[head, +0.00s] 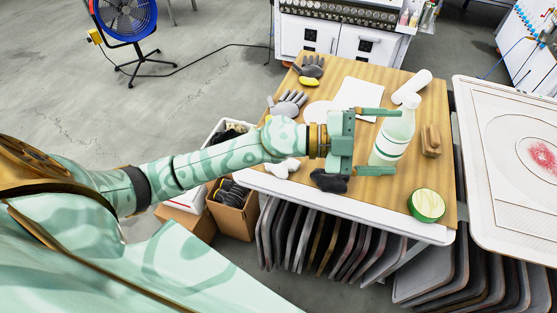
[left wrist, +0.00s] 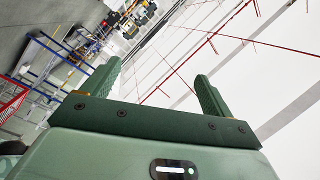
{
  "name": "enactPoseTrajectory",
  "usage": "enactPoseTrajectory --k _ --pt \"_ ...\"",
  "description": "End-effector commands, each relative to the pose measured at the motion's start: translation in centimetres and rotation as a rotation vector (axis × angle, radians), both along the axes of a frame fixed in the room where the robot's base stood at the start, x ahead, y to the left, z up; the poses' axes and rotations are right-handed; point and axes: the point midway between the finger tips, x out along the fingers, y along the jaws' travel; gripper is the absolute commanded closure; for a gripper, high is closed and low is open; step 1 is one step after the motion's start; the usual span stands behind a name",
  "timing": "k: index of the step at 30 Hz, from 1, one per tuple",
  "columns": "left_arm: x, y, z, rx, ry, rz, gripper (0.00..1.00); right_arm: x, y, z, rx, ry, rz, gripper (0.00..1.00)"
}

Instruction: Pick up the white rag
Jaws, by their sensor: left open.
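A crumpled white rag (head: 282,168) lies at the front left edge of the wooden tabletop (head: 385,188), below my left forearm in the head view. A dark crumpled cloth (head: 330,180) lies to its right, partly behind my gripper. My left gripper (head: 394,141) is open, its fingers pointing right over the table, to the right of the white rag. The fingers overlap a clear bottle (head: 392,137) with a pale label in the picture; I cannot tell whether they touch it. In the left wrist view, the open fingers (left wrist: 158,70) have nothing between them. My right gripper is not in view.
Grey gloves (head: 288,104), a flat white sheet (head: 360,95), a white roll (head: 411,87), a brown block (head: 430,140) and a green-rimmed round tin (head: 426,205) are on the table. A printing platen (head: 495,140) stands right. Boxes (head: 233,208) stand below the table's left side.

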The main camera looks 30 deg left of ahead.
Motion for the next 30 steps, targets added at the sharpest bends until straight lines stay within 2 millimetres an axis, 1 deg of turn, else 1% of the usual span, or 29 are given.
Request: enactPoseTrajectory --k 1,2,3,5,6,7,8,9,12,15,17,20,27,30 --pt "-0.1 0.2 -1.2 0.151 0.041 -0.13 0.14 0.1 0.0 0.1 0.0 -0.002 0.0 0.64" --pt "-0.4 0.8 -2.4 0.252 0.093 -0.195 0.14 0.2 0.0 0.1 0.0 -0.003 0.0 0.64" --pt "-0.4 2.3 -4.0 0.391 0.177 -0.251 0.14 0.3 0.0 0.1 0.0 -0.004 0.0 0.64" --pt "0.0 5.9 -6.1 0.595 0.33 -0.272 0.14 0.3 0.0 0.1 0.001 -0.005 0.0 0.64" --pt "0.4 8.7 -7.0 0.717 0.44 -0.248 0.14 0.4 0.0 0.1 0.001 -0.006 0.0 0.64" --pt "0.7 11.0 -7.4 0.797 0.524 -0.215 0.14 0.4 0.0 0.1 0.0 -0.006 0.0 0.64" --pt "0.9 13.2 -7.7 0.868 0.603 -0.173 0.14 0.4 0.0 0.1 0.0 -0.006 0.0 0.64" --pt "1.2 16.1 -7.7 0.946 0.705 -0.106 0.14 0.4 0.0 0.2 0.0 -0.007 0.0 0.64" --pt "1.5 21.7 -6.9 1.063 0.908 0.065 0.14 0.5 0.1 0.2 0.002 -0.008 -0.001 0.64" --pt "1.4 24.9 -6.1 1.11 1.03 0.188 0.14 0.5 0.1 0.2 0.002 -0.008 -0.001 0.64" --pt "1.3 25.8 -6.2 1.121 1.068 0.226 0.14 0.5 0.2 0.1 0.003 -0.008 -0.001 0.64" --pt "1.2 26.0 -7.7 1.126 1.09 0.244 0.14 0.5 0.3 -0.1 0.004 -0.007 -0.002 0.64" --pt "1.1 25.0 -13.7 1.124 1.089 0.238 0.14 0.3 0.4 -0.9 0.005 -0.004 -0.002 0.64" --pt "1.2 24.7 -15.4 1.125 1.087 0.239 0.14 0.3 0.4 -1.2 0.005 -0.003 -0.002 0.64"
